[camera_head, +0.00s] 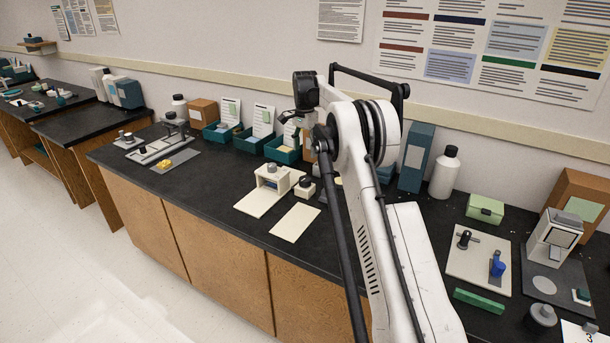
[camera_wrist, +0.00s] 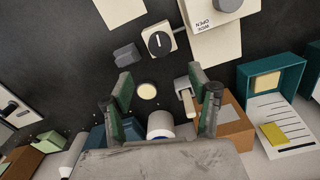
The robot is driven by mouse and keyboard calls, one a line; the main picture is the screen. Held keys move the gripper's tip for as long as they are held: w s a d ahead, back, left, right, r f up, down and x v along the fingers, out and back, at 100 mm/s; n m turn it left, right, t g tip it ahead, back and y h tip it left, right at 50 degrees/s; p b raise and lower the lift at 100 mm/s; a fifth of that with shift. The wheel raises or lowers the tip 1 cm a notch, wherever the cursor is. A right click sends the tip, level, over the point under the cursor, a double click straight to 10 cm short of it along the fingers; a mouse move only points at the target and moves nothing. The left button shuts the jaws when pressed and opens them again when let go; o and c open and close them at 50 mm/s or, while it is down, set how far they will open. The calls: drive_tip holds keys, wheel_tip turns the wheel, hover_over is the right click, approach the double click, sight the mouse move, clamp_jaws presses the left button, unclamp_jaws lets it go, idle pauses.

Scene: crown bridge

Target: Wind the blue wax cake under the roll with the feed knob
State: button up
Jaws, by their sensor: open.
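My gripper (camera_wrist: 158,85) is open and empty above the bench, its two dark green-padded fingers wide apart in the wrist view. A black dial knob with a white pointer (camera_wrist: 159,41) sits on a small cream block beyond the fingertips; the knob also shows in the head view (camera_head: 306,183). Beside it stands a cream device (camera_head: 273,178) on a cream base. A blue piece (camera_head: 497,265) stands on a pale plate at the right; I cannot tell whether it is the wax cake. I cannot make out the roll clearly.
A dark grey block (camera_wrist: 127,55) and a pale disc (camera_wrist: 147,91) lie near my fingers. A white cylinder with blue (camera_wrist: 160,124), a brown box (camera_wrist: 232,126) and a teal tray (camera_wrist: 265,60) stand close by. A cream sheet (camera_head: 295,219) lies at the bench front.

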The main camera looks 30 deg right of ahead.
sight(305, 178)
wheel_tip(305, 178, down, 14)
drive_tip(key=shift+r+m+p, duration=0.1)
drive_tip(key=shift+m+p, duration=0.35)
drive_tip(key=shift+m, duration=0.55)
drive_tip(key=c, duration=1.1)
drive_tip(key=shift+c, duration=0.2)
